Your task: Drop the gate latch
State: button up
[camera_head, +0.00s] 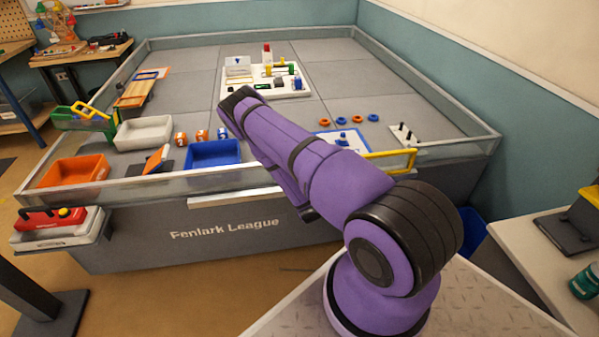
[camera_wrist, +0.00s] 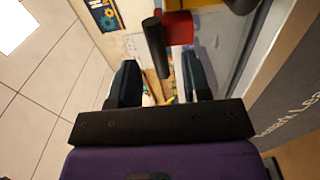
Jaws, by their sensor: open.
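I cannot tell for sure which part is the gate latch. A green bracket with a yellow handle (camera_head: 85,109) stands at the left wall. My gripper shows in the wrist view (camera_wrist: 160,68), its two dark fingers apart. A dark round post (camera_wrist: 155,45) and a red block (camera_wrist: 179,28) appear beyond the fingers, and I cannot tell how far. In the head view my gripper is not clearly visible at the far end of my purple arm.
The walled grey field (camera_head: 340,75) fills the middle. Blue (camera_head: 213,154), white (camera_head: 143,132) and orange (camera_head: 75,171) bins stand near its front left. A white board (camera_head: 263,80) with coloured parts lies at the back. A red toolbox (camera_head: 55,217) is outside the left corner.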

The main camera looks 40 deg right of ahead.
jog(key=v, duration=0.8)
dwell(0.4)
